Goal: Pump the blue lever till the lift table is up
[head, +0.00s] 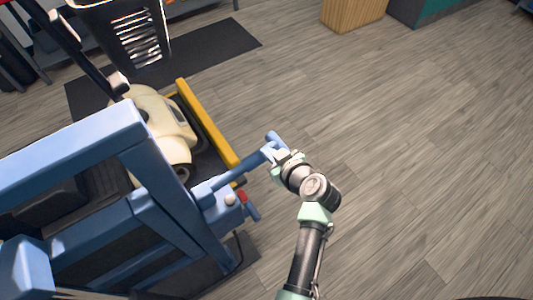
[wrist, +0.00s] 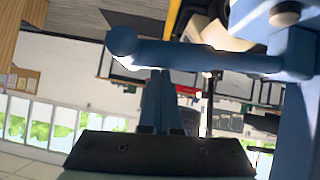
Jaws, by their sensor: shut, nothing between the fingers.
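The blue lever (head: 238,167) sticks out up and to the right from the blue frame, with a short grip at its end. In the wrist view the lever (wrist: 205,55) runs across the upper part with a rounded end at left. My gripper (head: 277,156) is at the lever's outer end. Its shut fingers (wrist: 165,78) reach up to the lever's underside, with nothing between them; whether they touch it I cannot tell. The lift table shows as a blue frame (head: 70,155) with a yellow edge bar (head: 210,125). Its platform height is hard to judge.
A cream scooter (head: 160,112) stands behind the blue frame. A red knob (head: 242,196) and a pale knob (head: 230,201) sit near the lever's base. A dark basket (head: 130,35) and a wooden box (head: 352,12) are farther back. The floor at right is clear.

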